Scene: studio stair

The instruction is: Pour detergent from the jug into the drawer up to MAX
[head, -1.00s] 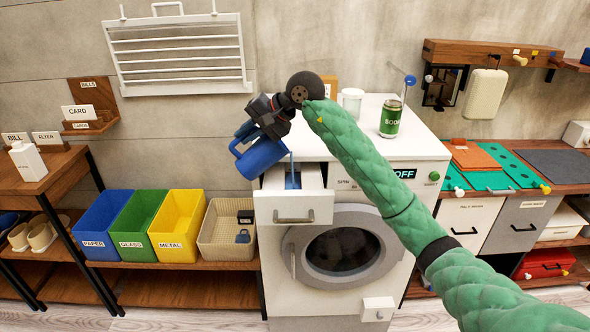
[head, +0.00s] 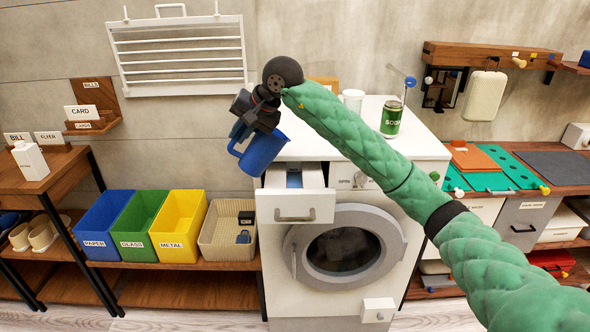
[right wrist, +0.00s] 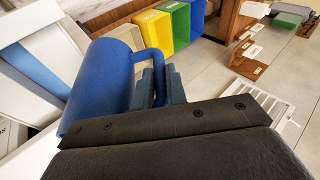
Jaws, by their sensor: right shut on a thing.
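The blue jug (head: 264,153) is in the air above the left front of the washing machine, by the drawer's left edge, tilted with its mouth to the upper right. My right gripper (head: 241,131) is shut on its handle. In the right wrist view the jug (right wrist: 105,80) and its handle (right wrist: 152,62) show, with the fingers (right wrist: 163,90) at the handle. The white drawer (head: 318,206) is pulled out, with blue showing in its compartment (head: 294,179). No stream shows between jug and drawer. The MAX mark cannot be made out. My left gripper is not in view.
A green soda can (head: 391,119) and a white cup (head: 352,100) stand on the washing machine (head: 415,158). Blue, green and yellow bins and a beige basket (head: 221,236) sit on the shelf at left. My right arm crosses above the machine.

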